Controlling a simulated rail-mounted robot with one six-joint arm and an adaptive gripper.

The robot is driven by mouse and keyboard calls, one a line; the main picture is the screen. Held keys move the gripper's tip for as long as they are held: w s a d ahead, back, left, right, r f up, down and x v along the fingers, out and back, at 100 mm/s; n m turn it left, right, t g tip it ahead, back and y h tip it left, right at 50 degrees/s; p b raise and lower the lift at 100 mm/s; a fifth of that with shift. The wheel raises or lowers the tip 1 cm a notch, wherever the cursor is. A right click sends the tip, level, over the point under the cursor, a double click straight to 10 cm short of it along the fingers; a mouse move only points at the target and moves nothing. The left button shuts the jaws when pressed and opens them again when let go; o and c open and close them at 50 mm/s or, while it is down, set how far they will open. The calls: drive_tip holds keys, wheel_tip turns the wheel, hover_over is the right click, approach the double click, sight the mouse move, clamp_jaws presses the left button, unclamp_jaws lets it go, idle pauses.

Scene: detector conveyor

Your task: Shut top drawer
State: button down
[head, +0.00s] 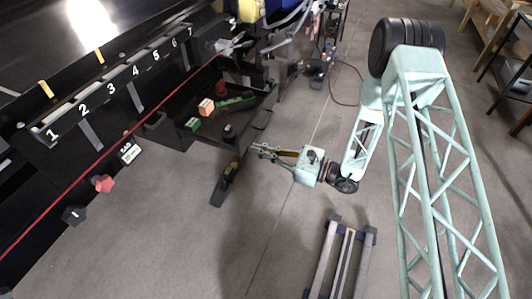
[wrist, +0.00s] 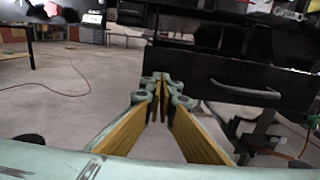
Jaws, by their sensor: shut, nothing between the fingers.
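The top drawer (head: 256,128) is black and stands pulled out from the conveyor frame, with several small things inside. My gripper (head: 260,150) is beside the outer face of the drawer front in the head view. Its fingers also show in the wrist view (wrist: 160,82), shut together and empty, pointing forward to the left of the handle. I cannot tell whether the fingertips touch the panel.
An orange box (head: 206,107) and a green piece (head: 236,103) lie in the drawer. The numbered black conveyor edge (head: 110,90) runs along the left. A grey metal frame (head: 340,262) stands on the floor below my arm. Open grey floor lies around my gripper.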

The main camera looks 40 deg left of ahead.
drive_tip(key=shift+x, duration=1.25)
drive_tip(key=shift+a, duration=0.25)
